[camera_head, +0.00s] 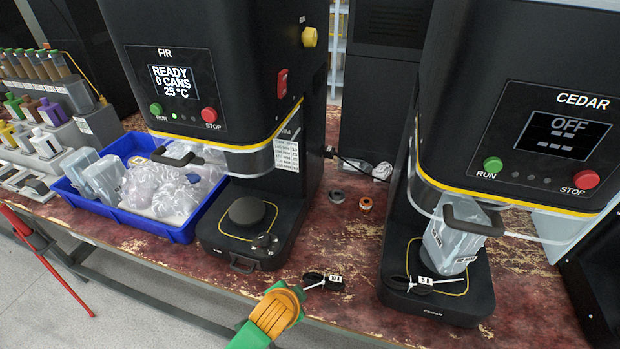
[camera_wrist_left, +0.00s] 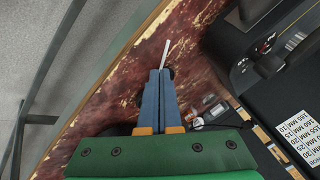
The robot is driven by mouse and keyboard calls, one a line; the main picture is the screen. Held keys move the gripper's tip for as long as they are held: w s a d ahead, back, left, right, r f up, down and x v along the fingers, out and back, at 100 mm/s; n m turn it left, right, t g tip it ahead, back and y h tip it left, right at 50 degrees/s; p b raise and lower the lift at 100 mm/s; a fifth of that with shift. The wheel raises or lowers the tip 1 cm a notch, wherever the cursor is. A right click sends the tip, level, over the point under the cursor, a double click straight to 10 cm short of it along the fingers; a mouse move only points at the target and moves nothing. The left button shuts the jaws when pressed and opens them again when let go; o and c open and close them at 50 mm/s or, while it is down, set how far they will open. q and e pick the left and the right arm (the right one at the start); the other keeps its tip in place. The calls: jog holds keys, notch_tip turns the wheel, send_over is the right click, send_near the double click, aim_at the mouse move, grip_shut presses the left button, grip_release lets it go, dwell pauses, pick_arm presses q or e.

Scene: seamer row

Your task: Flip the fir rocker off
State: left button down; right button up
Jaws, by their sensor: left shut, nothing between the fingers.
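The fir rocker (camera_head: 282,83) is a red switch on the right side of the black FIR machine (camera_head: 230,60), high up below a yellow knob. The FIR screen (camera_head: 174,81) is lit and reads READY, 0 CANS, 25 °C. My left gripper (camera_wrist_left: 158,75) shows in the wrist view with its blue fingers together and nothing between them. It is over the worn red bench near the front edge, well below and apart from the rocker. My right gripper is not in view.
The CEDAR machine (camera_head: 520,110) stands at the right, its screen reading OFF. A black tagged item (camera_head: 323,281) lies on the bench between the machines. A blue bin (camera_head: 180,233) of clear bags stands left of the FIR base. Bench between the machines is mostly free.

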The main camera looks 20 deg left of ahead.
pick_arm(q)
jog(key=w+d+r+m+t+y+p, duration=0.1)
jog(key=w+r+m+t, duration=0.25)
jog(key=r, duration=0.75)
jog(key=w+d+r+m+t, duration=0.15)
jog(key=w+r, duration=0.35)
jog(key=r, duration=0.7)
jog(key=s+r+m+t+y, duration=0.1)
jog(key=s+r+t, duration=0.1)
jog(key=r, duration=0.7)
jog(key=s+r+m+t+y, duration=0.1)
jog(key=s+r+m+t, duration=0.1)
jog(key=r, duration=0.8)
jog(key=shift+s+d+r+m+t+p, duration=0.15)
jog(key=shift+s+d+m+t+p, duration=0.25)
jog(key=shift+t, duration=0.7)
jog(key=shift+a, duration=0.15)
